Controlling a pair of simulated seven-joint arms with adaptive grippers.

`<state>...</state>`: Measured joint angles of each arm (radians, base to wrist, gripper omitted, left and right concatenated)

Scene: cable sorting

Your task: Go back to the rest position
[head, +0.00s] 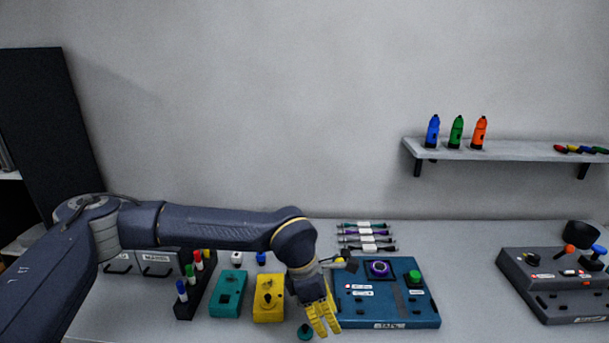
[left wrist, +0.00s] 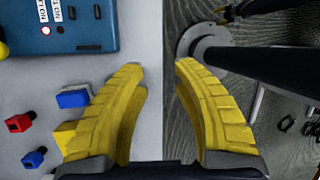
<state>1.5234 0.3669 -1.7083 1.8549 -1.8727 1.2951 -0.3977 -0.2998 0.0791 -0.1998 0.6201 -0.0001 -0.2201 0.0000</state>
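My left arm reaches in from the left in the head view. Its gripper (head: 322,318) has yellow fingers that point down near the front of the table, beside the blue device. In the left wrist view the two fingers (left wrist: 160,68) stand apart with nothing held between them. Below them lie the table's edge and the floor. My right gripper is not in the head view.
A blue device (head: 402,306) with a purple ring and green button stands right of my left gripper. Teal (head: 228,294) and yellow (head: 268,299) boxes and a marker rack (head: 196,292) stand left. A grey console (head: 560,290) stands far right. A shelf (head: 510,150) holds bottles. Table between devices is clear.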

